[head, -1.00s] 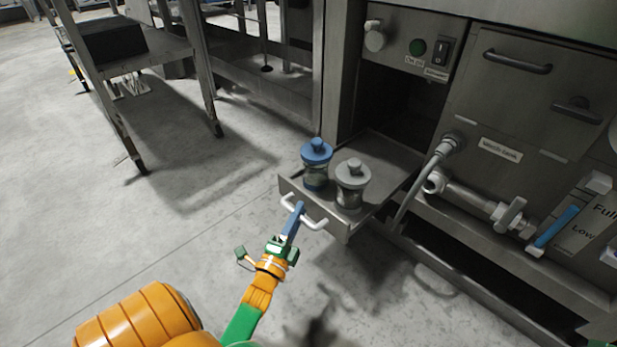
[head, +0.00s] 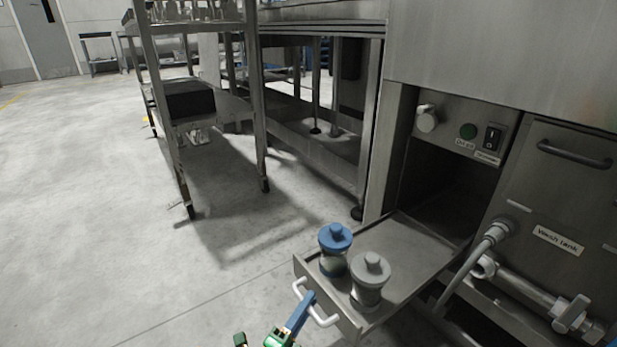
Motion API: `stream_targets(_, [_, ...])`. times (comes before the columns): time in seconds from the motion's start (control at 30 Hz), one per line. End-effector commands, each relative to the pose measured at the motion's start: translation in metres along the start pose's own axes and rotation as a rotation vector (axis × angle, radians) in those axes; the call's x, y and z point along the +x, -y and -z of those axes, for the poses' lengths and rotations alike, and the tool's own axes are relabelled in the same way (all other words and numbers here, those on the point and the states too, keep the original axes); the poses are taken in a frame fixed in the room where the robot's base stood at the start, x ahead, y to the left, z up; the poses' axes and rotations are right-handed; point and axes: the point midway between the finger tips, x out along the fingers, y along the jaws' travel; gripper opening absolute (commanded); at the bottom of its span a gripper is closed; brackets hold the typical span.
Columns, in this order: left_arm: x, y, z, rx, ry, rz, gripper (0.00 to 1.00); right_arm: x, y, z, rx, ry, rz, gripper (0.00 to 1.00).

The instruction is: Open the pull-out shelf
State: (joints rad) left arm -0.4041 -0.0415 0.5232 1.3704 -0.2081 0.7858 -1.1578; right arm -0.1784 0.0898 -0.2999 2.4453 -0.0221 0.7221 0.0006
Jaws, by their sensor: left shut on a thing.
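The pull-out shelf (head: 418,246) is a metal tray that stands well out from a dark opening in the machine. Its white bar handle (head: 326,319) is on the front panel. My left gripper (head: 304,306) is at the handle, its blue fingers shut on the bar. Only the fingers and part of the green hand show at the bottom edge. A jar with a blue lid (head: 335,250) and a jar with a grey lid (head: 369,280) stand upright on the shelf near its front. My right gripper is not in view.
The wash tank panel (head: 567,195) and a pipe with a valve (head: 530,300) are to the right of the shelf. A control panel with a knob (head: 427,118) is above the opening. A metal rack (head: 172,130) stands at the left. The floor left of the shelf is clear.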

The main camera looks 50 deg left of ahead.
Motion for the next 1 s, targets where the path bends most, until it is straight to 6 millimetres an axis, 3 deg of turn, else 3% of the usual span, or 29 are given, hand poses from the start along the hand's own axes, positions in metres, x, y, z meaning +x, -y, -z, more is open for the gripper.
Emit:
stream_targets(0.07, [0.000, 0.000, 0.000, 0.000, 0.001, -0.001, 0.00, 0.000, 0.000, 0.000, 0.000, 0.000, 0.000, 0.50])
stream_targets(0.1, [0.000, -0.001, 0.000, 0.000, 0.001, -0.001, 0.30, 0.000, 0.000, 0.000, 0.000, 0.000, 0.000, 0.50])
stream_targets(0.17, [0.000, 0.000, 0.000, 0.000, 0.001, -0.001, 0.47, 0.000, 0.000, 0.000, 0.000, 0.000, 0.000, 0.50])
stream_targets(0.2, [0.000, 0.000, 0.000, 0.000, 0.001, -0.001, 0.50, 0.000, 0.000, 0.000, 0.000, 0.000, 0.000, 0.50])
stream_targets(0.47, [-0.001, 0.000, 0.000, 0.000, 0.001, -0.001, 0.50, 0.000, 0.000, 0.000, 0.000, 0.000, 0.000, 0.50])
stream_targets(0.8, [-0.063, -0.001, 0.000, 0.000, 0.002, -0.005, 0.50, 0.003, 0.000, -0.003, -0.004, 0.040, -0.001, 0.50])
stream_targets(1.0, [-0.072, 0.000, 0.000, 0.001, 0.001, -0.001, 0.50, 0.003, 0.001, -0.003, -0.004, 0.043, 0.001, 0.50])
